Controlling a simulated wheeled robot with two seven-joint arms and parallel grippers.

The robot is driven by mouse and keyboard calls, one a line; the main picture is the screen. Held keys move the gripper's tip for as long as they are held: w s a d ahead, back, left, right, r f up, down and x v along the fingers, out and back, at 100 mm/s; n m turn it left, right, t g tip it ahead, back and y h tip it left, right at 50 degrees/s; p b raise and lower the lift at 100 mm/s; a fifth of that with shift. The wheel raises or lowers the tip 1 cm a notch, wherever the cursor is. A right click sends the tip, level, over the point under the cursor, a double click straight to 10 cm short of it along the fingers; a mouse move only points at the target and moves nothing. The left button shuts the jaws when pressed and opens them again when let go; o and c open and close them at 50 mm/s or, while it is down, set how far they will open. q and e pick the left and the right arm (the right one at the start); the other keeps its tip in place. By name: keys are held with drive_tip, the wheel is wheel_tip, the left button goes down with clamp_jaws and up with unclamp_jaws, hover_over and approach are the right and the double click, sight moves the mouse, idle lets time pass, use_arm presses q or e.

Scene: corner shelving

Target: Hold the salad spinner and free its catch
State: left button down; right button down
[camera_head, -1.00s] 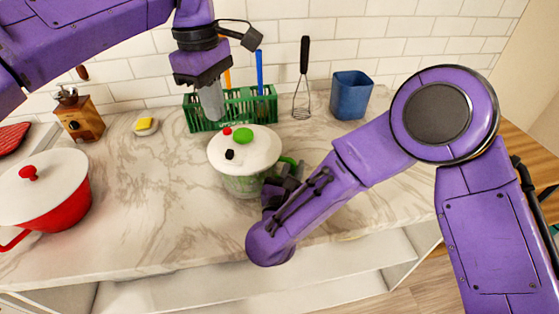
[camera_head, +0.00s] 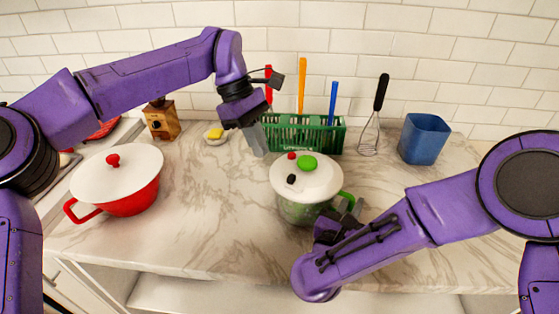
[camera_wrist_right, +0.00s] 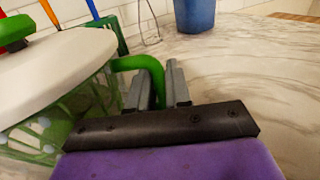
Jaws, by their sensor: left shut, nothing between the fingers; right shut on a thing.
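The salad spinner (camera_head: 307,182) stands upright on the counter. Its white lid carries a large green button (camera_head: 307,163), a small red knob (camera_head: 292,156) and a small black knob (camera_head: 291,179). Its bowl is clear and greenish, with a green side handle (camera_head: 347,198). My right gripper (camera_head: 347,207) is shut on that handle; in the right wrist view the handle (camera_wrist_right: 148,66) passes down between the fingers. My left gripper (camera_head: 260,150) is shut and empty, pointing down just behind and left of the lid, apart from it in the picture. I cannot tell which knob is the catch.
A green basket (camera_head: 335,141) with upright utensils stands close behind the spinner. A whisk (camera_head: 370,130) and a blue container (camera_head: 424,138) are to the right, a red pot (camera_head: 130,203) to the left. The counter between pot and spinner is clear.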

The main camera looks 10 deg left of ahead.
sight(294, 177)
use_arm(q)
drive_tip(key=x, duration=0.3)
drive_tip(key=shift+s+d, duration=0.15)
drive_tip(key=shift+d, duration=0.2)
drive_tip(key=shift+s+d, duration=0.25)
drive_tip(key=shift+d, duration=0.3)
drive_tip(key=shift+s+d, duration=0.2)
drive_tip(key=shift+d, duration=0.35)
drive_tip(key=shift+s+d, duration=0.2)
drive_tip(key=shift+d, duration=0.2)
drive_tip(key=shift+s+d, duration=0.25)
drive_tip(key=shift+d, duration=0.35)
drive_tip(key=shift+s+d, duration=0.25)
drive_tip(key=shift+d, duration=0.4)
